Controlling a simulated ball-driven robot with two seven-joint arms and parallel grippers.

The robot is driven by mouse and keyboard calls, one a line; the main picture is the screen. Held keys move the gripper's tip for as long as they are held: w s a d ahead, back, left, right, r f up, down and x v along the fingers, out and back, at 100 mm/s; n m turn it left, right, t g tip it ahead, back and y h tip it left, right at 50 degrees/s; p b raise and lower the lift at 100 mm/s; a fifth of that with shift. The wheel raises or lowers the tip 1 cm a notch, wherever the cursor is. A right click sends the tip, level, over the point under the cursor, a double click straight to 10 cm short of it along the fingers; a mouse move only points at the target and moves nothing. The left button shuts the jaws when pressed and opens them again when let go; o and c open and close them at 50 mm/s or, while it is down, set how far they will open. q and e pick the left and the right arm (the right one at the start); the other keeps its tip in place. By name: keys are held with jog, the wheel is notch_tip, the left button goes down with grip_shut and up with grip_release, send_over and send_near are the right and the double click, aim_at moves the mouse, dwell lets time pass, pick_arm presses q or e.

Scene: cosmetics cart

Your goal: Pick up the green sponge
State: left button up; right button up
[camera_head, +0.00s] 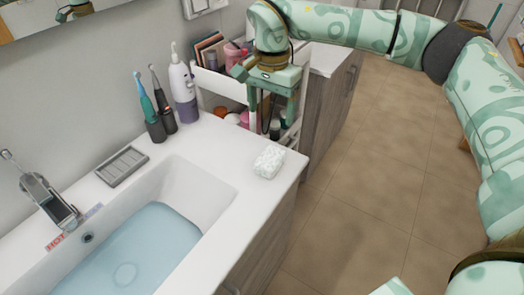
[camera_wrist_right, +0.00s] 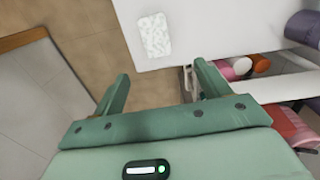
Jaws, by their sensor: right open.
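A pale, whitish speckled block (camera_head: 269,161), sponge-like in shape, lies flat on the right end of the white counter. It also shows in the right wrist view (camera_wrist_right: 155,37), beyond the fingertips. It looks white rather than green, and I see no clearly green sponge. My right gripper (camera_head: 272,115) is open, with its fingers pointing down in front of the cart, behind the block and apart from it. In the right wrist view the gap between the fingers (camera_wrist_right: 160,76) is empty. My left gripper is not in view.
The white cart (camera_head: 222,84) with cosmetics stands at the counter's far end, close to my right gripper. A lotion bottle (camera_head: 184,92) and toothbrush holder (camera_head: 156,130) stand by the wall. A soap dish (camera_head: 122,166) lies beside the water-filled sink (camera_head: 130,250). Counter around the block is clear.

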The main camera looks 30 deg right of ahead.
jog(key=b, duration=0.2)
send_over(270, 156)
notch_tip(270, 156, down, 7)
jog(key=shift+w+r, duration=0.1)
jog(key=f, duration=0.2)
jog(key=shift+w+f, duration=0.3)
jog(key=shift+f, duration=0.1)
jog(key=shift+s+f, duration=0.2)
jog(key=shift+f, duration=0.2)
jog(key=shift+f+b, duration=0.35)
jog(key=shift+b, duration=0.05)
jog(key=f, duration=0.1)
jog(key=f+b, duration=0.1)
jog(key=f, duration=0.2)
jog(key=shift+s, duration=0.25)
jog(key=shift+f, duration=0.25)
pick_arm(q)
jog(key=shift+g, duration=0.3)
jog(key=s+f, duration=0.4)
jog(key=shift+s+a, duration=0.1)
pick_arm(e)
jog(key=shift+r, duration=0.1)
jog(key=c, duration=1)
